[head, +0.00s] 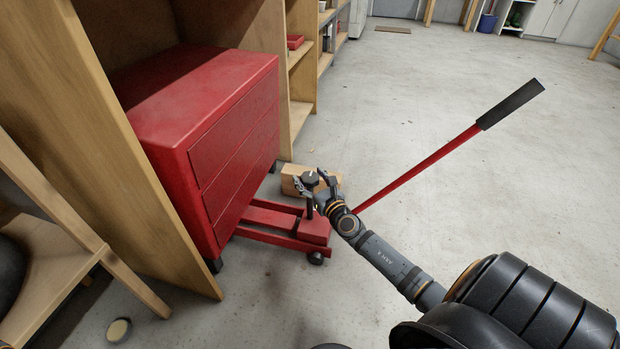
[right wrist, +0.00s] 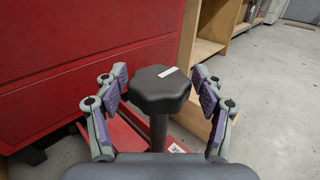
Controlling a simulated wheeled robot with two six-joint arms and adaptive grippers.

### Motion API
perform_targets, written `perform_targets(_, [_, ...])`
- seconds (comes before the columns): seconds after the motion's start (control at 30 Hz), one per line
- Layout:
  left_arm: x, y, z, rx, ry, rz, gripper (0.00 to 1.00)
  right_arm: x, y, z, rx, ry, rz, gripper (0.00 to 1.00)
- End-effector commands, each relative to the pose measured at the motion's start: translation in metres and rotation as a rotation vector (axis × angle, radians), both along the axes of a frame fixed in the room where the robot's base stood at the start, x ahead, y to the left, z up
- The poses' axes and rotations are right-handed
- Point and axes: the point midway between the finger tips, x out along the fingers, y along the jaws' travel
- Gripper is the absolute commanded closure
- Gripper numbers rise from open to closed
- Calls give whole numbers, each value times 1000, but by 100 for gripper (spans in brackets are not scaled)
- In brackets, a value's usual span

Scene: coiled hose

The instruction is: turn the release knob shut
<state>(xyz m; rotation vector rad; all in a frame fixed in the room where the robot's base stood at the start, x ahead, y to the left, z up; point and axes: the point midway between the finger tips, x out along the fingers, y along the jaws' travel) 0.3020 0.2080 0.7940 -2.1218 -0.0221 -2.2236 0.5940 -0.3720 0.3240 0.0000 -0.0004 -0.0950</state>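The release knob is a black lobed knob (right wrist: 160,89) with a white mark on top, on a dark upright stem. In the head view the knob (head: 310,177) stands above the red floor jack (head: 314,228). My right gripper (right wrist: 160,82) is open, with one finger on each side of the knob and a visible gap on both sides. In the head view my right gripper (head: 318,183) is at the knob, its arm reaching in from the lower right. My left gripper is not in view.
A red drawer cabinet (head: 235,130) stands over the jack's left end. The jack's red handle (head: 420,165) with a black grip slants up to the right. A wooden block (head: 291,180) lies behind the knob. Wooden shelving (head: 110,150) is at left. The floor at right is clear.

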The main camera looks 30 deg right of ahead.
Motion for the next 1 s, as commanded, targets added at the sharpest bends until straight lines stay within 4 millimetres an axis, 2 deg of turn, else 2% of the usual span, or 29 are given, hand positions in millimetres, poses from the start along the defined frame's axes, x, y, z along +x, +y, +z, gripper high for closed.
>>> perform_targets(0.3, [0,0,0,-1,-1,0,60,0,0,0,0,1,1,22])
perform_targets(0.43, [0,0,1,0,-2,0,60,-11,1,-1,-2,2,2,22])
perform_targets(0.8, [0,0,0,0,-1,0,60,-94,9,-2,-4,5,4,22])
perform_targets(1.0, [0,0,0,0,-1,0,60,-117,11,-1,0,2,2,22])
